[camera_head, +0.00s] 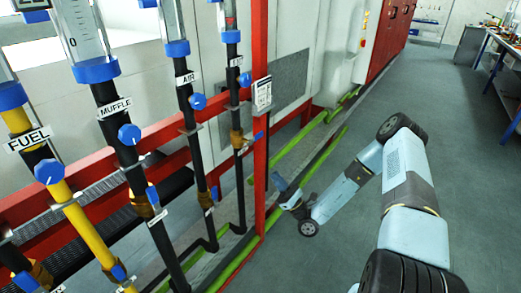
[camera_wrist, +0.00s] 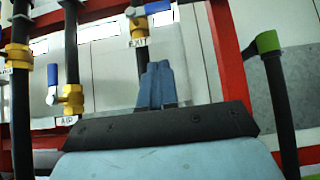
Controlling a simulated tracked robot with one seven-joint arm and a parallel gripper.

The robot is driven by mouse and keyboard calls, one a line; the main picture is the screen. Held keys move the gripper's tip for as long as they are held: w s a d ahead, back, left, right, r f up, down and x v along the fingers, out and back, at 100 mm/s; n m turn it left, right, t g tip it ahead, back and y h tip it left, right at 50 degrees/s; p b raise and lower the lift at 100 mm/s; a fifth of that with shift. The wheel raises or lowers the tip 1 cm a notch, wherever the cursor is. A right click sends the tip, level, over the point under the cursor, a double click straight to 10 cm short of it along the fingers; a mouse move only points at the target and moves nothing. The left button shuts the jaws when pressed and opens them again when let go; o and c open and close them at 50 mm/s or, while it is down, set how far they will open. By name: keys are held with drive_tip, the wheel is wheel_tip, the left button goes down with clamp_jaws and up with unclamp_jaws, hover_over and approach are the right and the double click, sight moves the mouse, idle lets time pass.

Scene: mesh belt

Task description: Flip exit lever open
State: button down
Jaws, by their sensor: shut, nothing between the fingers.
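The exit lever (camera_wrist: 157,7) is a blue handle at the top of the wrist view, pointing right across its dark vertical pipe. It sits on a brass valve (camera_wrist: 138,25) with an EXIT label (camera_wrist: 138,42) just below. The lever's upper part is near the frame edge. My gripper (camera_wrist: 163,65) shows blue fingers pressed together, with nothing between them. In that picture the fingertips lie below the label and in front of the pipe; no contact with the lever shows. In the head view my gripper (camera_head: 278,182) is low beside the red post.
Another brass valve (camera_wrist: 72,98) with a blue-and-white handle (camera_wrist: 52,84) and an AIR label is at left. A dark pipe with a green cap (camera_wrist: 268,42) and a red post (camera_wrist: 228,60) stand at right. Open grey floor (camera_head: 455,130) lies right in the head view.

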sight(256, 138)
drive_tip(key=shift+w, duration=0.1)
drive_tip(key=s+d+r+x, duration=0.1)
drive_tip(key=r+x, duration=0.1)
drive_tip(key=x, duration=1)
drive_tip(key=shift+r, duration=0.35)
drive_tip(key=shift+d, duration=0.1)
drive_tip(key=shift+n, duration=0.3)
